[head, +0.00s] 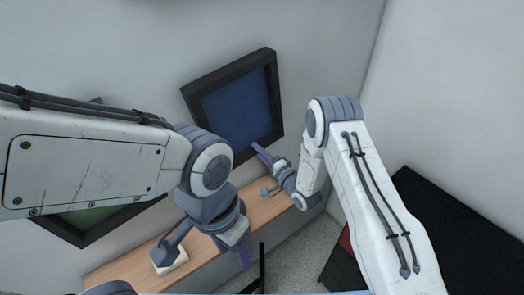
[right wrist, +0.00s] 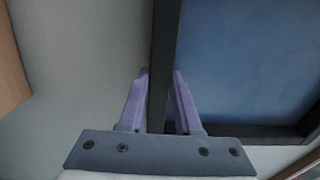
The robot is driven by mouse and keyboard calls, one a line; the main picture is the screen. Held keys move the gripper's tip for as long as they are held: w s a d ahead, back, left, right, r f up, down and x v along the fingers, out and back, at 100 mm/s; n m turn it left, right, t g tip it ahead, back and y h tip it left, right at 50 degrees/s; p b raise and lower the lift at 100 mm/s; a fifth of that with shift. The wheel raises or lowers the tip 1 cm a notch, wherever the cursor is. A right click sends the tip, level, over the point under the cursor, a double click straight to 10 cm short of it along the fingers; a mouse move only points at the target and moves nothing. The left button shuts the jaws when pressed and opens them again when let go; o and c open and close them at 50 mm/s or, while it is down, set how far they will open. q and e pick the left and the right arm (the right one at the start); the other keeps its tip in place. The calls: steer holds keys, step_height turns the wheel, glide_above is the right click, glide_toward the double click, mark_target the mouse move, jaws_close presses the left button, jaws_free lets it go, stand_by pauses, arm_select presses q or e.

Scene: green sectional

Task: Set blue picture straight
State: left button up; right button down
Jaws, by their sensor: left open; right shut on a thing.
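The blue picture (head: 236,112) in a thick black frame hangs on the grey wall, at the upper middle of the head view. Its top edge slopes up to the right, much like the table below it; I cannot tell whether it hangs level. My right gripper (head: 262,152) is at the frame's lower right. In the right wrist view, its purple fingers (right wrist: 160,95) are shut on the black frame, one on each side of a bar, with the blue panel (right wrist: 245,65) to the right. My left gripper (head: 243,258) is open and empty, low and apart from the picture.
A green picture (head: 92,216) in a black frame hangs at the left, partly behind my left arm. A wooden table (head: 268,208) runs below, bearing a small object with a pale base (head: 170,260). Black furniture (head: 445,235) stands at the lower right.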

steer(key=s+a, duration=0.1)
steer(key=s+a+m, duration=0.1)
steer(key=a+m+b, duration=0.1)
steer(key=shift+s+a+f, duration=0.35)
steer(key=shift+s, duration=0.05)
steer(key=c, duration=0.6)
jaws_free()
steer(key=b, duration=0.4)
glide_toward(247, 158)
steer(key=shift+s+d, duration=0.25)
steer(key=shift+s, duration=0.2)
